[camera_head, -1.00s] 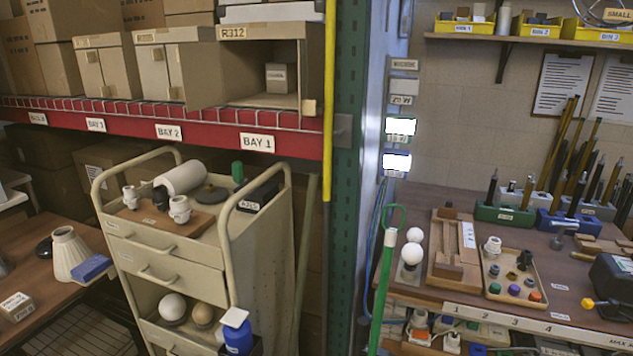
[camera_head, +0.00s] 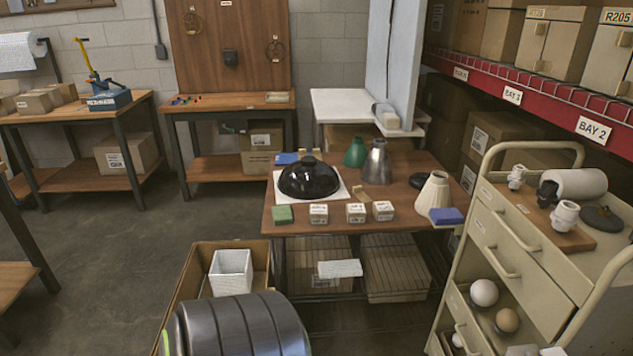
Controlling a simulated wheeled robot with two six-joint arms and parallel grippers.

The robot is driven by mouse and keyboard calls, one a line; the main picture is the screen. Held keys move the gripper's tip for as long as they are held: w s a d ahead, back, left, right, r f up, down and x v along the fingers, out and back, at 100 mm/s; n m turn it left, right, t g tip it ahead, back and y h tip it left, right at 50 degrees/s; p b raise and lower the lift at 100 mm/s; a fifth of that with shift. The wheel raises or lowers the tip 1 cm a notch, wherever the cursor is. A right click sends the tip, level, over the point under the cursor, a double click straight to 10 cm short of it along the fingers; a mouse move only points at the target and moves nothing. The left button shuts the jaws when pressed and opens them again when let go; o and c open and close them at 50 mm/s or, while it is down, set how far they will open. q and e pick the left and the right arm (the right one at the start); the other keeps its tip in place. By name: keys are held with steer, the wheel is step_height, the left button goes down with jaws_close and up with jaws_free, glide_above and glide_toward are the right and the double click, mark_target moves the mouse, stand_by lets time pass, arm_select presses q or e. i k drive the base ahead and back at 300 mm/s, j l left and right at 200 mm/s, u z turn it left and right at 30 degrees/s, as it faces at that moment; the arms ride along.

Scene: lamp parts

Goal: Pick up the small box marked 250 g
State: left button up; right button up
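Three small white-and-tan boxes stand in a row along the front edge of the middle wooden table (camera_head: 285,228): a left box (camera_head: 318,214), a middle box (camera_head: 355,213) and a right box (camera_head: 383,211). Each has a printed label on it. The print is too small to read, so I cannot tell which is marked 250 g. Neither of my grippers is in view.
On that table are a black dome (camera_head: 309,178), a green block (camera_head: 283,214), a cream shade (camera_head: 434,193) and a blue block (camera_head: 446,216). A trolley (camera_head: 513,258) stands right.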

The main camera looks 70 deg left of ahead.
mark_target(382, 211)
steer(key=u, duration=1.75)
steer(key=i+j+z, duration=0.1)
steer(key=j, duration=0.2)
steer(key=i+j, duration=0.1)
steer(key=j, duration=0.2)
steer(key=i+j+z, duration=0.15)
steer(key=k+j, duration=0.05)
steer(key=j, duration=0.05)
